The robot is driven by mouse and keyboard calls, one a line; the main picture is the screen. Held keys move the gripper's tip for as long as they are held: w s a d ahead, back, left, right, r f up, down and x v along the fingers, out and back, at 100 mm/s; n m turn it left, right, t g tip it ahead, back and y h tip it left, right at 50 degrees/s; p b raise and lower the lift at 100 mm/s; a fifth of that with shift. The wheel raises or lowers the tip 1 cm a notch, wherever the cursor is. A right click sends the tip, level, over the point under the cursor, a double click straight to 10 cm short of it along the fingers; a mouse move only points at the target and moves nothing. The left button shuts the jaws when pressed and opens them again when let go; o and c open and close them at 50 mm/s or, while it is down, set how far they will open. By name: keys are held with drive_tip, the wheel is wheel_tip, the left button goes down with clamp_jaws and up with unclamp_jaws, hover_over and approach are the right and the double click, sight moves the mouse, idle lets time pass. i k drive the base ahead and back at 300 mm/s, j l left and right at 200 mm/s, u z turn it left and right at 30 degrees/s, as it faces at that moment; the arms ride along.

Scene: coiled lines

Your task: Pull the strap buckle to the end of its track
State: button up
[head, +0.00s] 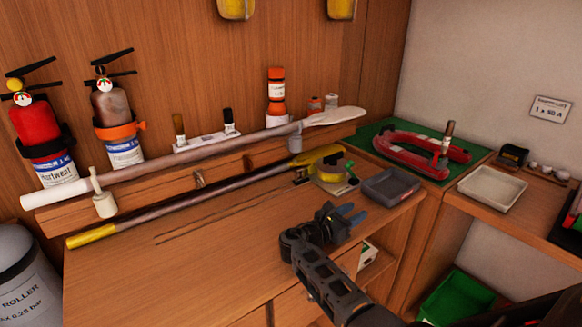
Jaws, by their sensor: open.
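A thin dark track (222,214) runs across the wooden workbench top, from the left middle toward the back right. What looks like the strap buckle (301,177), a small dark and brassy piece, sits at the track's right end, close to a yellow tape roll. It is too small to make out in detail. My gripper (352,214) is open and empty, with blue-tipped fingers. It is to the right of and nearer than the buckle, apart from it, over the bench's right part.
A paddle (215,160) and a yellow-ended pole (180,205) lie along the back. The tape roll (331,170) and a grey tray (389,186) stand right of the buckle. Fire extinguishers (37,130) are at the back left. The bench's left front (170,285) is clear.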

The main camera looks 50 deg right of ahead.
sight(303, 177)
drive_tip(key=i, duration=1)
